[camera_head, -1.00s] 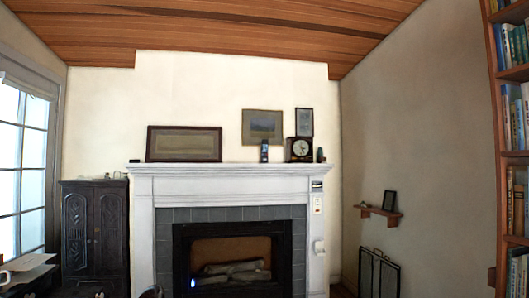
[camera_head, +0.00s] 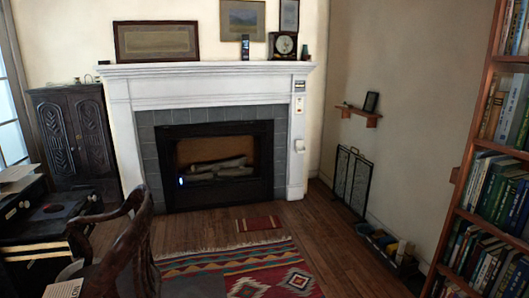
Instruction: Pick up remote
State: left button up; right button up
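A slim dark upright object (camera_head: 245,47) stands on the white mantel shelf (camera_head: 190,70), in front of a framed picture; it may be the remote, but it is too small to tell. A dark clock (camera_head: 283,46) stands to its right. A small dark item (camera_head: 104,62) lies at the mantel's left end. Neither of my grippers shows in the head view.
A wooden armchair (camera_head: 128,240) and a dark desk (camera_head: 45,235) stand at the lower left. A patterned rug (camera_head: 240,272) and bare wood floor (camera_head: 335,240) lie before the fireplace (camera_head: 215,165). A bookshelf (camera_head: 470,180) lines the right side.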

aim_at(245, 41)
jog(key=i+z, duration=0.35)
jog(key=i, duration=2.8)
jog(key=i+l, duration=0.15)
jog(key=i, duration=1.45)
jog(key=j+u, duration=0.05)
jog(key=j, duration=0.05)
